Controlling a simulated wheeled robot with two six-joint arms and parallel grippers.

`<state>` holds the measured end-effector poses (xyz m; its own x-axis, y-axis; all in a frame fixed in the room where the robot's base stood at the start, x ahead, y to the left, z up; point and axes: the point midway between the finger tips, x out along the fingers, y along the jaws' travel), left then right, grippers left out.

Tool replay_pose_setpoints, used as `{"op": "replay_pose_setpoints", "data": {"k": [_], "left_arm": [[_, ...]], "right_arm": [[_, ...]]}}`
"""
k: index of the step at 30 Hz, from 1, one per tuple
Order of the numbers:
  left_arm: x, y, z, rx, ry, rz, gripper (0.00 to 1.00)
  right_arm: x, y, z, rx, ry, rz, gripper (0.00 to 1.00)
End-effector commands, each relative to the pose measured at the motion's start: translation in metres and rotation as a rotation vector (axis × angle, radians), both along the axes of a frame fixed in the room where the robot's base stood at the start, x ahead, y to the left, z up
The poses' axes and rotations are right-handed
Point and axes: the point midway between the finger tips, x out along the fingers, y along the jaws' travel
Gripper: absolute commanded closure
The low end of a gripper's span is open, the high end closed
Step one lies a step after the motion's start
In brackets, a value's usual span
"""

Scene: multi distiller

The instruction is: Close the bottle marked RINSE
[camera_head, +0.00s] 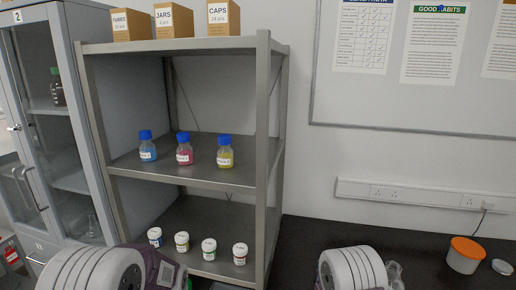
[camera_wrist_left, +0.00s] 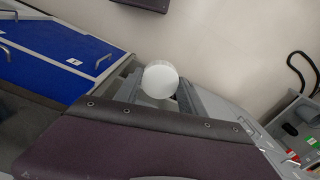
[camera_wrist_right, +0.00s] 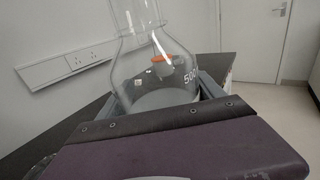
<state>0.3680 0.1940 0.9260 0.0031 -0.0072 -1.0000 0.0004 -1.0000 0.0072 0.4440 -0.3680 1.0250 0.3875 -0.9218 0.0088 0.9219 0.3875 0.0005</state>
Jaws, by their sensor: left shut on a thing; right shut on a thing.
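My right gripper (camera_wrist_right: 163,96) is shut around a clear glass bottle (camera_wrist_right: 148,62) in the right wrist view. The bottle has a wide body, a narrower neck and a "500" mark. Its top runs out of the picture, and no RINSE label can be read. My left gripper (camera_wrist_left: 160,92) is shut on a round white cap (camera_wrist_left: 160,79) in the left wrist view. The cap and the glass bottle are held apart, in different grippers. In the head view only my arms show at the bottom edge; both held things are hidden or out of frame there.
A metal shelf (camera_head: 262,150) holds blue-capped bottles (camera_head: 184,155) and several small white-lidded jars (camera_head: 209,249). A grey cabinet (camera_head: 60,110) stands left.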

Motion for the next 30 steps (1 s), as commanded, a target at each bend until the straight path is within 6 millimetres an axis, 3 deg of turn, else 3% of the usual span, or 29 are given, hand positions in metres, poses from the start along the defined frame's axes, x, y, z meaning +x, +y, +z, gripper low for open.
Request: {"op": "replay_pose_setpoints", "data": {"k": [8,15,18,23,30], "left_arm": [[0.0,0.0,0.0,0.0,0.0,0.0,0.96],[0.0,0.0,0.0,0.0,0.0,0.0,0.96],[0.0,0.0,0.0,0.0,0.0,0.0,0.96],[0.0,0.0,0.0,0.0,0.0,-0.001,0.96],[0.0,0.0,0.0,0.0,0.0,0.0,0.96]], "right_arm": [[-0.004,0.074,-0.045,-0.004,0.005,0.092,0.96],[-0.039,0.155,-0.092,-0.006,0.005,0.21,0.96],[-0.055,0.175,-0.103,-0.006,0.003,0.247,0.96],[-0.068,0.186,-0.11,-0.003,0.001,0.271,0.96],[-0.069,0.187,-0.111,-0.003,0.0,0.273,0.96]]}}
